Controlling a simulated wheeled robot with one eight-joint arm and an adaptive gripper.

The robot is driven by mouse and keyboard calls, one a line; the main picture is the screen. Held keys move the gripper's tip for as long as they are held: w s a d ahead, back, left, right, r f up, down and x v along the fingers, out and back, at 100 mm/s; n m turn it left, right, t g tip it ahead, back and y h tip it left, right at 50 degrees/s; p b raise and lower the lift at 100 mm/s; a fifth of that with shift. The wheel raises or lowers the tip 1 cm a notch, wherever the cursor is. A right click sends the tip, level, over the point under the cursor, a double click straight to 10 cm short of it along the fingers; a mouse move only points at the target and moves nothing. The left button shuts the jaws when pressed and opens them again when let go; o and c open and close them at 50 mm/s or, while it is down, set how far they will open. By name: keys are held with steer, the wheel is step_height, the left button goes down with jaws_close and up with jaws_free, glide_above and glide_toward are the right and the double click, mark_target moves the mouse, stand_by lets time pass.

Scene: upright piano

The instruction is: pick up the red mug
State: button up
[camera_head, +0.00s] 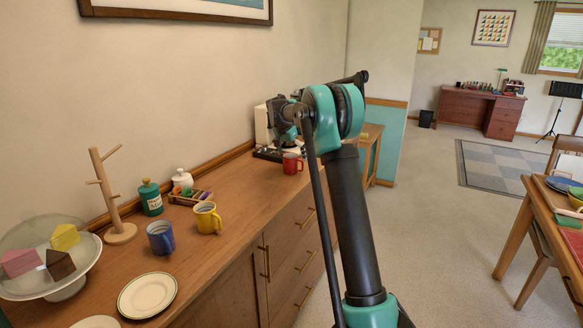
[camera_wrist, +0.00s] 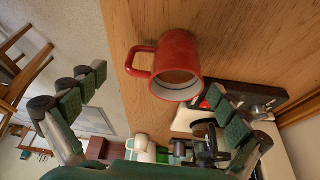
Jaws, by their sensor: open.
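The red mug (camera_head: 292,164) stands upright on the wooden sideboard, near its far end, in the head view. In the wrist view the red mug (camera_wrist: 180,56) shows large, its handle to the left and its pale inside facing the camera. My gripper (camera_head: 285,118) hangs above and close to the mug in the head view. In the wrist view my gripper (camera_wrist: 156,84) is open, one green-padded finger on each side, with the mug ahead between them and slightly toward the right finger. Nothing is held. I cannot tell the exact gap to the mug.
A coffee machine (camera_head: 264,128) stands just behind the mug. Nearer on the sideboard (camera_head: 225,262) are a yellow mug (camera_head: 207,218), a blue mug (camera_head: 160,238), a wooden mug tree (camera_head: 121,232), a green jar (camera_head: 150,197) and a plate (camera_head: 147,296). The wood between the yellow and red mugs is clear.

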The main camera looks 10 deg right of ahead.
mark_target(294, 163)
steer(key=x, duration=0.5)
steer(key=shift+w+a+f, duration=0.1)
steer(key=shift+w+f, duration=0.05)
steer(key=c, duration=1.4)
steer(key=shift+o, duration=0.2)
steer(key=shift+r, duration=0.2)
